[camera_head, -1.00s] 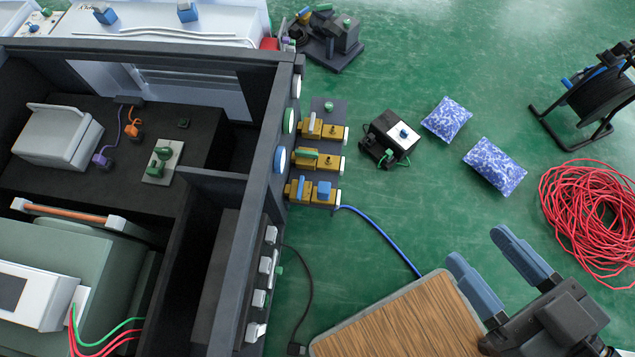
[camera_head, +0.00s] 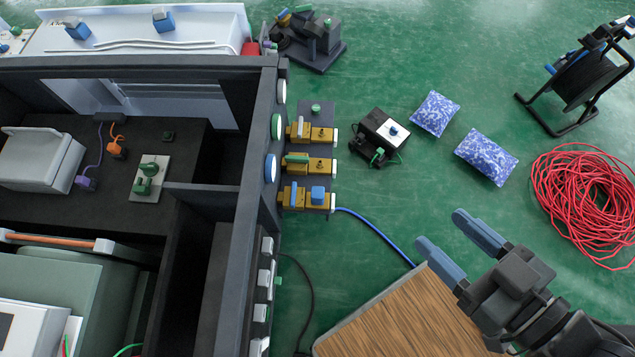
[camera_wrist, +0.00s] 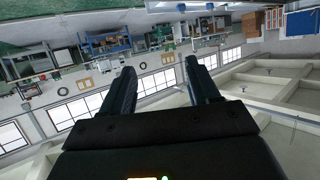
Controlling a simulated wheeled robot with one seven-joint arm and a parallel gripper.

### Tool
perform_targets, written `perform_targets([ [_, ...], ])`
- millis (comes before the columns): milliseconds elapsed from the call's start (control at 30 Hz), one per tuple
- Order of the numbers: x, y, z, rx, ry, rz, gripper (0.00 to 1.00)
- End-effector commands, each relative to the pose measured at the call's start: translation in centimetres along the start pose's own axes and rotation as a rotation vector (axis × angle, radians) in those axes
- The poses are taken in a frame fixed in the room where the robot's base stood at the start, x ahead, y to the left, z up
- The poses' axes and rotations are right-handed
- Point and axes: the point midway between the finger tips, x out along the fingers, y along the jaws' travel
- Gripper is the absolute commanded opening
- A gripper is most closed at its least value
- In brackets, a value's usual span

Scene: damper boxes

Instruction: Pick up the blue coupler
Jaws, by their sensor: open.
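Several blue fittings show in the head view, and I cannot tell for sure which is the blue coupler. A small blue block (camera_head: 318,195) sits on the nearest brass valve, beside a blue lever (camera_head: 294,194). Two more blue block-shaped pieces, a left one (camera_head: 78,28) and a right one (camera_head: 165,19), stand on the white casing at the top left. My gripper (camera_head: 443,231) is open and empty, right of the valves and above the wooden board's far edge. Its two fingers also show in the wrist view (camera_wrist: 160,66), with only the distant room between them.
A wooden-topped board (camera_head: 410,322) lies below my gripper. A blue hose (camera_head: 375,230) runs from the valves towards it. A black device (camera_head: 383,135), two blue-white bags (camera_head: 435,113), red cable (camera_head: 590,200) and a reel (camera_head: 585,80) lie around. The dark-walled unit (camera_head: 262,150) fills the left.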

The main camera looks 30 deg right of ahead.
Motion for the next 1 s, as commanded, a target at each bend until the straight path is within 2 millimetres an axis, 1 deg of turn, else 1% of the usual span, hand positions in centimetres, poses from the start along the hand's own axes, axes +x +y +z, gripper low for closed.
perform_targets([
  [33, 0.9, 0.1, 1.3, 0.004, -0.01, -0.001, 0.61],
  [167, 3.1, 0.3, 4.3, 0.022, -0.057, 0.001, 0.61],
  [267, 5.4, 0.6, 7.2, 0.04, -0.104, 0.005, 0.61],
  [367, 8.6, 1.0, 11.1, 0.064, -0.166, 0.013, 0.61],
  [400, 10.0, 1.1, 12.7, 0.075, -0.195, 0.017, 0.61],
  [467, 12.1, 1.4, 15.0, 0.092, -0.239, 0.026, 0.61],
  [500, 13.5, 1.5, 16.4, 0.105, -0.268, 0.032, 0.61],
  [567, 15.5, 1.8, 18.5, 0.123, -0.311, 0.044, 0.61],
  [600, 16.9, 1.9, 19.9, 0.136, -0.341, 0.053, 0.61],
  [667, 19.0, 2.1, 21.7, 0.155, -0.384, 0.067, 0.61],
  [700, 20.4, 2.3, 22.9, 0.168, -0.411, 0.077, 0.61],
  [767, 22.4, 2.4, 24.6, 0.188, -0.454, 0.093, 0.61],
  [800, 23.7, 2.5, 25.6, 0.202, -0.482, 0.104, 0.61],
  [1000, 30.2, 2.8, 29.9, 0.271, -0.621, 0.168, 0.61],
])
